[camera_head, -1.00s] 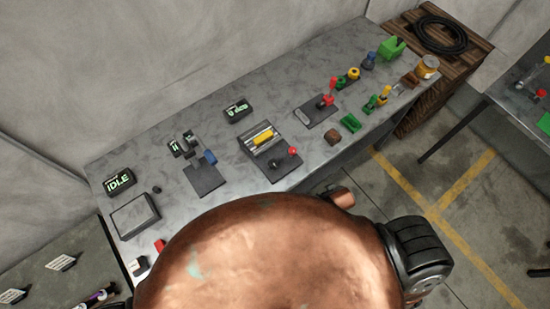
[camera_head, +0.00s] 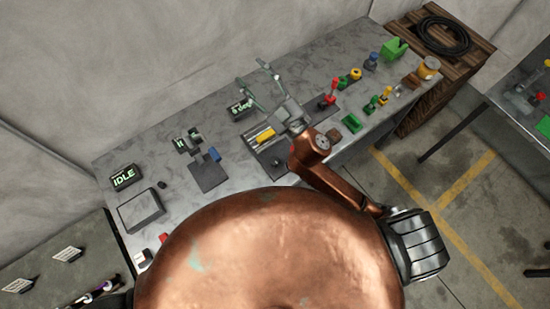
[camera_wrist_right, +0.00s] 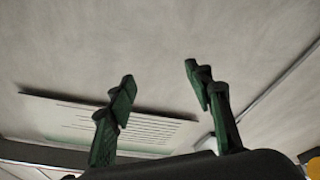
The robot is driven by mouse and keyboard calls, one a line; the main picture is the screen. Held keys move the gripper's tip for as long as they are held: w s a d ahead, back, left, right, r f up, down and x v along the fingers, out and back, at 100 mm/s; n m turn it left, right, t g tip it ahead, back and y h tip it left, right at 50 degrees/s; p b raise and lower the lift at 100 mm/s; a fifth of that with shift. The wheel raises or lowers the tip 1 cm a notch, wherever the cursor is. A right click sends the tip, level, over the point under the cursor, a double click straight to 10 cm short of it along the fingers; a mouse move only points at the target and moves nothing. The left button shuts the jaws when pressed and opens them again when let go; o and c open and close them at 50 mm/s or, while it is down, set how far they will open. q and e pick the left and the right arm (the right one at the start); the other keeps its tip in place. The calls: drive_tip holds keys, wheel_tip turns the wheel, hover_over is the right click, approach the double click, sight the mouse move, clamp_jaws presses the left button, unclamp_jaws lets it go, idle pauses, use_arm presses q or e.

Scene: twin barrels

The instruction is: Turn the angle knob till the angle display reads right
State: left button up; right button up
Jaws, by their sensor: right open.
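The angle display (camera_head: 240,107) is a small black box with green text ending in "deg"; its digit is too small to read surely. In front of it is a dark device with a yellow piece (camera_head: 265,135). The device's red knob, which I take for the angle knob, is now hidden behind my right arm. My right gripper (camera_head: 253,75) is open and empty, raised above the bench near the display, fingers toward the back wall. In the right wrist view its two spread fingers (camera_wrist_right: 160,75) have only wall or ceiling between them. My left gripper is not in view.
On the grey bench (camera_head: 150,155), an IDLE display (camera_head: 124,177), a grey box (camera_head: 140,211) and a blue-handled device (camera_head: 208,172) stand left. Red, yellow, green and blue controls crowd the right part. A wooden crate with a black coil (camera_head: 446,35) stands beyond.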

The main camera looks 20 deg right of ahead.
drive_tip(key=s+a+r+n+g+y, duration=0.1)
drive_tip(key=s+a+n+g+y, duration=0.35)
drive_tip(key=a+n, duration=0.3)
drive_tip(key=s+a+r+n+g+y, duration=0.2)
drive_tip(key=s+a+n+g+y, duration=0.3)
drive_tip(key=a, duration=0.3)
drive_tip(key=s+a+f+n+g, duration=0.5)
drive_tip(key=n+g, duration=0.1)
drive_tip(key=g, duration=0.1)
drive_tip(key=n+g+h, duration=0.3)
drive_tip(key=n+h, duration=0.2)
drive_tip(key=h, duration=1.4)
hover_over(275, 160)
drive_tip(key=f, duration=2.7)
drive_tip(key=shift+s+a+f, duration=0.15)
drive_tip(key=shift+a+f, duration=0.05)
drive_tip(key=shift+f, duration=0.2)
drive_tip(key=f, duration=0.3)
drive_tip(key=f+p, duration=0.1)
drive_tip(key=f, duration=0.2)
drive_tip(key=shift+d+f, duration=0.2)
drive_tip(key=shift+f, duration=0.6)
drive_tip(key=c, duration=1.1)
